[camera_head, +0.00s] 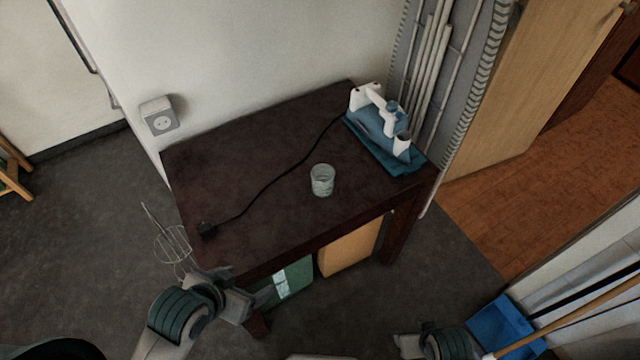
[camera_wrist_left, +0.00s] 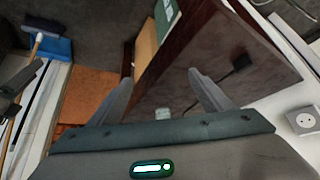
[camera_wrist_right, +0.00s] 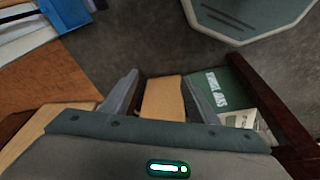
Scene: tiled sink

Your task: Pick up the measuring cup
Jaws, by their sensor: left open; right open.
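The measuring cup (camera_head: 322,180) is a clear glass-like cup standing upright on the dark table (camera_head: 255,165), near its front edge. It also shows in the left wrist view (camera_wrist_left: 162,113), low between the fingers and partly hidden by the gripper body. My left gripper (camera_head: 262,297) is open and empty, in front of the table's front left corner and apart from the cup. Its spread fingers show in the left wrist view (camera_wrist_left: 160,78). My right gripper (camera_head: 408,345) is at the bottom of the head view, away from the table. The right wrist view shows its fingers (camera_wrist_right: 160,77) open and empty.
A white iron (camera_head: 380,112) rests on a folded blue cloth (camera_head: 410,165) at the table's right end. Its black cord crosses the table to a plug (camera_head: 207,229). A green box (camera_head: 292,280) and a tan box (camera_head: 350,249) stand below. A blue dustpan (camera_head: 503,325) is at right.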

